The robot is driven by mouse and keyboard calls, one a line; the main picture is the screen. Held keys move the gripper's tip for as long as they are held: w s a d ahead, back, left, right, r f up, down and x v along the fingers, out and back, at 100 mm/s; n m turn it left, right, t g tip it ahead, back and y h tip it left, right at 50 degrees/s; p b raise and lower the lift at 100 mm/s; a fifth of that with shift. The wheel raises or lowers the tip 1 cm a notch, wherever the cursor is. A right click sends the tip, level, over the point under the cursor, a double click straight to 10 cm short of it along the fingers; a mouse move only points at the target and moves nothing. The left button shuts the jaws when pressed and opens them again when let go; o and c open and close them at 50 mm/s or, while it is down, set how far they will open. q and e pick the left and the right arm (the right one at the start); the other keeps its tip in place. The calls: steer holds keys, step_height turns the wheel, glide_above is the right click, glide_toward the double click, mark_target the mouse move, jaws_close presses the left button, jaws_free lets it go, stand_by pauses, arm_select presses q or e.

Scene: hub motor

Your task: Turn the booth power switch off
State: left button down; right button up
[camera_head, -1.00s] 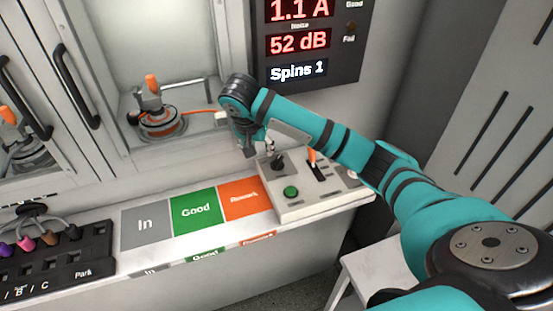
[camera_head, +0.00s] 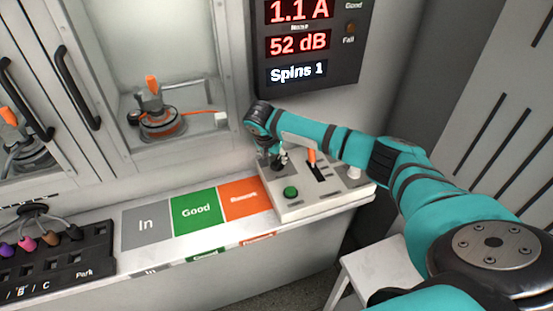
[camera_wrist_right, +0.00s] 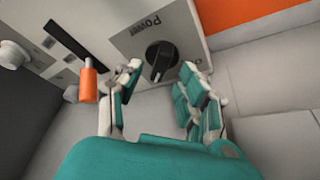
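The booth power switch (camera_wrist_right: 160,58) is a black rotary knob on a grey plate marked "Power" in the right wrist view. It sits on the control box (camera_head: 318,205), where my right gripper partly covers it in the head view. My right gripper (camera_wrist_right: 160,80) is open, its two fingers apart with the knob showing between and just beyond the tips; I cannot tell whether they touch it. In the head view the right gripper (camera_head: 274,155) hangs over the back left of the box. My left gripper is not in view.
An orange-handled lever (camera_head: 312,157) stands close beside the knob, and a green button (camera_head: 291,192) is in front. The display (camera_head: 305,40) reads 1.1 A, 52 dB, Spins 1. A motor (camera_head: 160,120) sits in the booth. The shelf's labelled pads (camera_head: 195,210) are bare.

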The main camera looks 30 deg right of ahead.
mark_target(277, 163)
steer(key=shift+x, duration=1.3)
jaws_close()
